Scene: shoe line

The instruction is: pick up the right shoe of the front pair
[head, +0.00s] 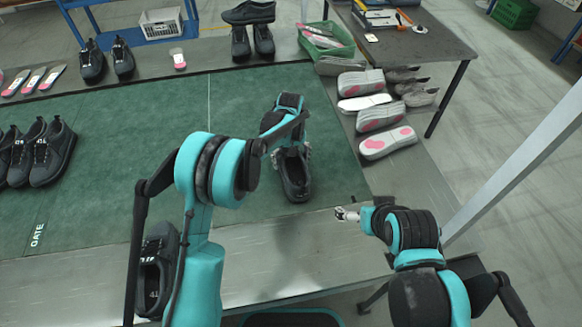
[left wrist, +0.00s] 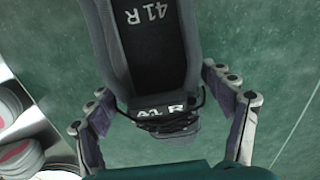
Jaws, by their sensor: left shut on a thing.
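A dark shoe (head: 295,182) is at the right part of the green mat in the head view. In the left wrist view this shoe (left wrist: 150,50) is marked "41 R" on its insole and tongue. My left gripper (head: 290,150) is shut on it, with a finger on each side of its tongue end. Its fingers (left wrist: 165,115) also show in the left wrist view. I cannot tell whether the sole touches the mat. Another dark shoe (head: 156,265) marked "41" lies at the front left, partly behind my left arm. My right gripper (head: 347,214) is small and apart from the shoes.
The green mat (head: 120,150) covers the table, with several dark shoes (head: 50,155) at its left. Pale soles (head: 385,143) and grey shoe parts line the right edge. A green crate (head: 325,42) stands behind. The middle of the mat is free.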

